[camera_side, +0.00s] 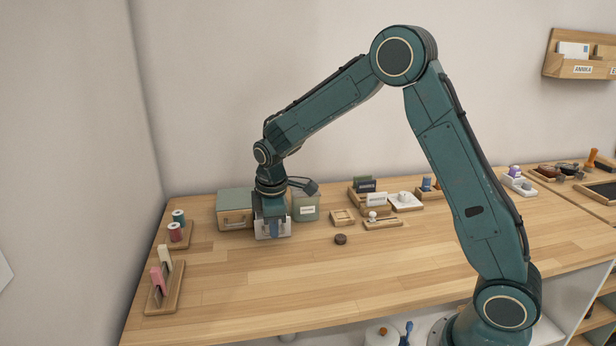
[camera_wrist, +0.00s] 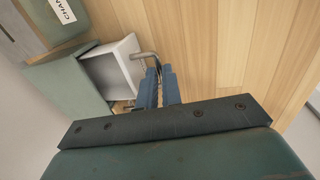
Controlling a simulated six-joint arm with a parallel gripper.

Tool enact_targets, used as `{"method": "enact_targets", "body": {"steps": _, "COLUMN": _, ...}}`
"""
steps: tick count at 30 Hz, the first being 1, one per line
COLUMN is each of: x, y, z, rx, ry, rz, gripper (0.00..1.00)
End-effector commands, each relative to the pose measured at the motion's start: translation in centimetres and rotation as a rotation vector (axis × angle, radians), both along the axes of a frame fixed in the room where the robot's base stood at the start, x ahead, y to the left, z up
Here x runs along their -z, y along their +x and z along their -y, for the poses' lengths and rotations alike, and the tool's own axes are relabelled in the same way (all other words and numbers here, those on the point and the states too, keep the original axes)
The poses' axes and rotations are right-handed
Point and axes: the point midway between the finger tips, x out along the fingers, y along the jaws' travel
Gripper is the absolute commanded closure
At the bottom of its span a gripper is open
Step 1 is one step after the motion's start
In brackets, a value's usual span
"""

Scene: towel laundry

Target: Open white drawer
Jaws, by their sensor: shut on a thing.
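The white drawer (camera_wrist: 128,62) shows in the wrist view at left of centre, standing partly out of a grey-green box (camera_wrist: 65,85). Its grey inside is partly visible and looks empty. A metal handle (camera_wrist: 146,55) is on its front. My gripper (camera_wrist: 161,86) has its blue fingers closed on the handle, in front of the drawer. In the side view my gripper (camera_side: 274,230) points down at the front of the grey-green box (camera_side: 234,205), low over the table. Part of the white drawer (camera_side: 260,234) shows behind the fingers, and the arm hides the rest.
A green labelled container (camera_side: 306,207) stands close on the right of my gripper. Spools (camera_side: 176,229) and a wooden holder (camera_side: 161,290) are at left. A small dark disc (camera_side: 341,239) lies to the right. The wooden table (camera_side: 300,285) in front is clear.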

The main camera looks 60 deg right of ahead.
Motion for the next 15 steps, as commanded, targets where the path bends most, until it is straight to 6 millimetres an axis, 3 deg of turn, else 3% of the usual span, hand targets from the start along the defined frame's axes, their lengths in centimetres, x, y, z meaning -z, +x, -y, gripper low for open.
{"method": "enact_targets", "body": {"steps": 5, "x": -0.1, "y": -1.4, "z": -1.5, "rx": -0.003, "ry": 0.001, "rz": 0.002, "gripper": 1.00}}
{"method": "enact_targets", "body": {"steps": 15, "x": -0.1, "y": -1.5, "z": -1.6, "rx": -0.002, "ry": 0.000, "rz": 0.005, "gripper": 1.00}}
